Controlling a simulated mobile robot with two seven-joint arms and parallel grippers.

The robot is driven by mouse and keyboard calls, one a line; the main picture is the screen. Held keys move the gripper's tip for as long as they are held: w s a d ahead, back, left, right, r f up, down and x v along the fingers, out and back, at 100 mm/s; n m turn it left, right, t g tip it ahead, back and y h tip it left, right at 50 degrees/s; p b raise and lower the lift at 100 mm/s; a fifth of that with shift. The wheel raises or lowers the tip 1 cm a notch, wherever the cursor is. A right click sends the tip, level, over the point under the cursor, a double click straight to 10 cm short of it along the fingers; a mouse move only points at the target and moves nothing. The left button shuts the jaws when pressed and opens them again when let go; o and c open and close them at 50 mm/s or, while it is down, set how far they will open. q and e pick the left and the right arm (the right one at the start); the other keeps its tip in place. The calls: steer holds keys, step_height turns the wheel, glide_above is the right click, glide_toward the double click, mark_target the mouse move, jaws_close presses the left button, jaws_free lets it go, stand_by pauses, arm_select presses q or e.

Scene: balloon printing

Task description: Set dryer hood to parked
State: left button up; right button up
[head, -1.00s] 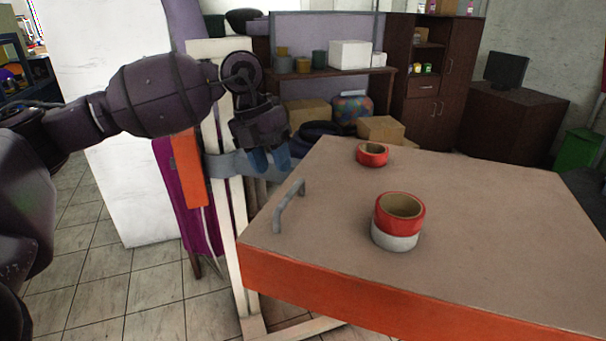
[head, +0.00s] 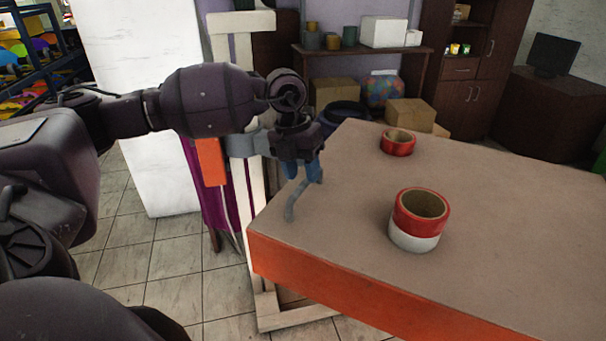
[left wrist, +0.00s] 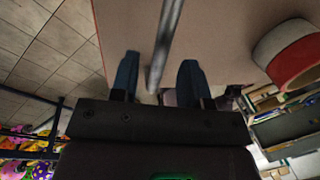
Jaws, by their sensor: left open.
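The dryer hood appears to be the wide box with a brown-grey top (head: 500,235) and an orange front side. A grey bar handle (head: 293,203) stands near its left edge. My left gripper (head: 305,172) points down at the handle in the head view and hides its upper part. In the left wrist view, the handle (left wrist: 166,40) runs between the two blue fingers of my left gripper (left wrist: 160,75). The fingers are open, one on each side of the bar, with a gap visible. My right gripper is not in view.
A red tape roll (head: 397,143) and a red roll stacked on a white one (head: 417,220) sit on the hood's top. A pale upright frame (head: 248,190) stands left of the hood. Cardboard boxes (head: 410,114) and a dark cabinet (head: 455,60) are behind.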

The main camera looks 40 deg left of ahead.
arm_select(q)
steer(key=shift+d+f, duration=0.15)
steer(key=shift+f, duration=0.6)
jaws_close()
